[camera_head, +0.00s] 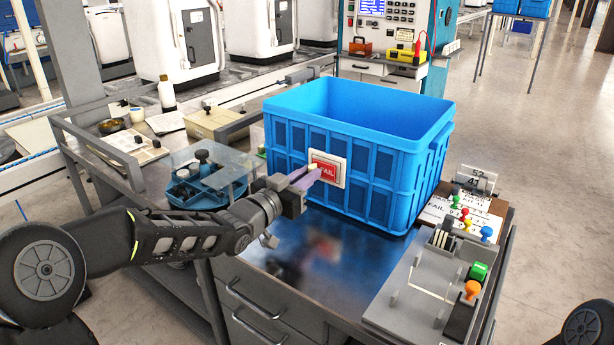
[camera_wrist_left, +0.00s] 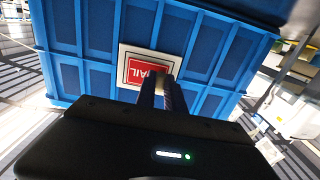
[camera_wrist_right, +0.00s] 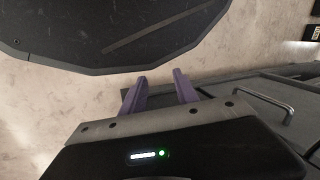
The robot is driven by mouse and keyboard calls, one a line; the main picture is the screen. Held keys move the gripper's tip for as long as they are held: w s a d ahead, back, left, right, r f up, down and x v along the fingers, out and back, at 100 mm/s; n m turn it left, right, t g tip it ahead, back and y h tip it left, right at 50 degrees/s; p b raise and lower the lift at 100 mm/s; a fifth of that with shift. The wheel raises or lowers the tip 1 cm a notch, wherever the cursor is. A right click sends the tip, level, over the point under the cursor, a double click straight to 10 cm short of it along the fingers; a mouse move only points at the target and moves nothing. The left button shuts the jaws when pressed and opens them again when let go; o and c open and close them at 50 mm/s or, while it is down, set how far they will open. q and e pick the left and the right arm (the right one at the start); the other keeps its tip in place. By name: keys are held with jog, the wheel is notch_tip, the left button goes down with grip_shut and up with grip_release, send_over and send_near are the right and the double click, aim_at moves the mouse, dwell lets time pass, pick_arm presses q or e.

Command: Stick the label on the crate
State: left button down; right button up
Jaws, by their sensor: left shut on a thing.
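The blue crate (camera_head: 345,150) stands on the dark top of the workbench (camera_head: 300,250). The red FAIL label (camera_head: 323,170) is at a pale framed panel (camera_head: 342,172) on the crate's front; both also show in the left wrist view. My left gripper (camera_head: 308,174) is shut on the label, with its purple fingers in front of the panel. In the left wrist view the fingertips (camera_wrist_left: 161,88) cover part of the label's lower edge. I cannot tell whether the label lies flat against the panel. My right gripper (camera_wrist_right: 161,88) is open and empty, away from the crate.
A fixture with coloured knobs (camera_head: 430,290) is at the bench's right front. A FAIL card (camera_head: 438,208) and several coloured pegs lie behind it. A round blue tray (camera_head: 205,185) with dark items is left of the crate. The bench top before the crate is clear.

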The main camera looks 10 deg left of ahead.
pick_arm(q)
jog(key=shift+w+d, duration=0.15)
jog(key=shift+w, duration=0.25)
dwell(2.4)
jog(key=c, duration=1.3)
grip_release()
jog(key=shift+c, duration=0.2)
jog(key=shift+o, duration=0.3)
jog(key=o, duration=0.4)
jog(key=shift+s, duration=0.1)
jog(key=v, duration=0.7)
jog(key=shift+r, duration=0.15)
